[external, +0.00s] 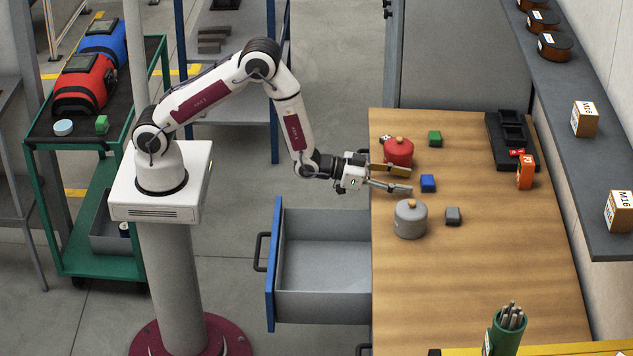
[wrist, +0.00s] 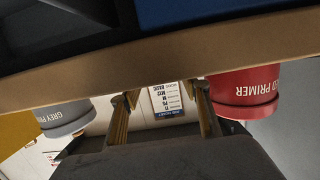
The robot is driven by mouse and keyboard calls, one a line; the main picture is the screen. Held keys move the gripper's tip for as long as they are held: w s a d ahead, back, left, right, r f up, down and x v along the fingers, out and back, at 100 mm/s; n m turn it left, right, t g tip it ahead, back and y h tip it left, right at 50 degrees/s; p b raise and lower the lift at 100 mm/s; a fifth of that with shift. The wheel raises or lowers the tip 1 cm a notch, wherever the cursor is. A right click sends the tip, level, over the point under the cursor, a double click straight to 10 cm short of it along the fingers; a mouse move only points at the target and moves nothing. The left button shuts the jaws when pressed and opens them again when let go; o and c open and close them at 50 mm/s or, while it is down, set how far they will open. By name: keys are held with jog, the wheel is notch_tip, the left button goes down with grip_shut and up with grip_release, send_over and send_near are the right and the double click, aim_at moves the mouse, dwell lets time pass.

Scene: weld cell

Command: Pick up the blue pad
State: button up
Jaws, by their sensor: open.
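The blue pad (external: 427,183), a small blue block, rests on the wooden bench in the external view. My gripper (external: 410,181) is open and empty, held low at the bench's left side. Its fingertips point right toward the blue pad and appear just short of it; the exact gap is unclear. In the wrist view both fingers of my gripper (wrist: 163,100) show apart, with no pad clearly visible between them.
A red pot (external: 398,153) and a grey pot (external: 410,220) flank my gripper. A green block (external: 434,138) and a grey block (external: 453,216) lie nearby. An open drawer (external: 322,268) juts out at the bench's left. The bench's front middle (external: 470,285) is clear.

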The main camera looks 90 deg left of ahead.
aim_at(421, 181)
jog(key=shift+w, duration=0.1)
jog(key=shift+w+a, duration=0.15)
jog(key=shift+w, duration=1.4)
jog(key=shift+w+f, duration=0.2)
jog(key=shift+w, duration=0.75)
jog(key=c, duration=0.7)
